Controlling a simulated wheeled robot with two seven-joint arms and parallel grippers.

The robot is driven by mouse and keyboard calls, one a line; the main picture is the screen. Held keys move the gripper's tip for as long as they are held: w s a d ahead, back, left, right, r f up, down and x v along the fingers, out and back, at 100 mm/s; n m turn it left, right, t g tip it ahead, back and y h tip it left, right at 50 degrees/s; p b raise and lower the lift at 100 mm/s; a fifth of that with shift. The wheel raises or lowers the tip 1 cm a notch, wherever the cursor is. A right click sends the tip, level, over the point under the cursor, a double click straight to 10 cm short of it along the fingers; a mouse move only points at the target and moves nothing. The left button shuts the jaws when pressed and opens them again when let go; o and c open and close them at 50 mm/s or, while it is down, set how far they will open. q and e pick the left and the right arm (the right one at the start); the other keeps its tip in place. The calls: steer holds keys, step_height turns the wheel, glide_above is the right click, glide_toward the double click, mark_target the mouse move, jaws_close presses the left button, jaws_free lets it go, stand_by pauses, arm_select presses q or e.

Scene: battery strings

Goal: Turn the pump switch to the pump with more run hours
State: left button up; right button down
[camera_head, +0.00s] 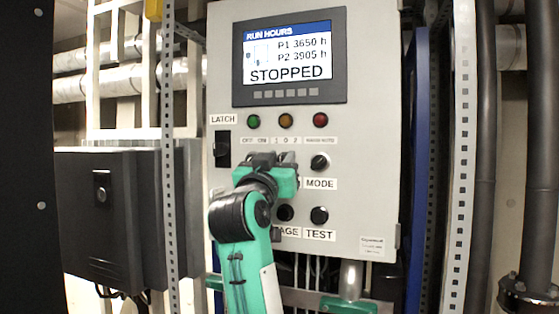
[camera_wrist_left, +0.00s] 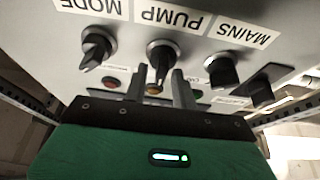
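The panel screen (camera_head: 289,53) reads RUN HOURS, P1 3650 h, P2 3905 h and STOPPED. The pump switch (camera_wrist_left: 161,53) is a black knob under an upside-down PUMP label in the left wrist view. Its handle points straight towards the lamps, seemingly at the middle 0 of the 1 0 2 scale (camera_head: 287,140). My left gripper (camera_head: 272,160) is in front of this switch and hides most of it in the head view. In the left wrist view its two fingers (camera_wrist_left: 161,88) stand apart, one on each side of the handle, with gaps visible. I cannot make out my right gripper.
The MODE knob (camera_head: 320,162) is close beside my gripper, and the MAINS knob (camera_wrist_left: 223,70) is on its other side. The LATCH switch (camera_head: 222,149) is at the panel's left. The TEST knob (camera_head: 319,215) is below. Green, amber and red lamps (camera_head: 286,120) sit above.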

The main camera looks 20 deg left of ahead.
arm_select(q)
steer(key=shift+m, duration=0.4)
steer(key=shift+m+h, duration=0.8)
steer(key=shift+m, duration=0.4)
steer(key=shift+m+h, duration=0.5)
steer(key=shift+m, duration=0.7)
steer(key=m+h, duration=0.1)
steer(key=m, duration=0.1)
steer(key=m+g+h, duration=0.1)
steer(key=m, duration=0.1)
steer(key=shift+g, duration=0.3)
steer(key=shift+d+f+m+g+h+p, duration=0.15)
steer(key=shift+m+g+h+p, duration=0.3)
steer(key=shift+m, duration=1.05)
steer(key=shift+h, duration=0.25)
steer(key=o, duration=0.6)
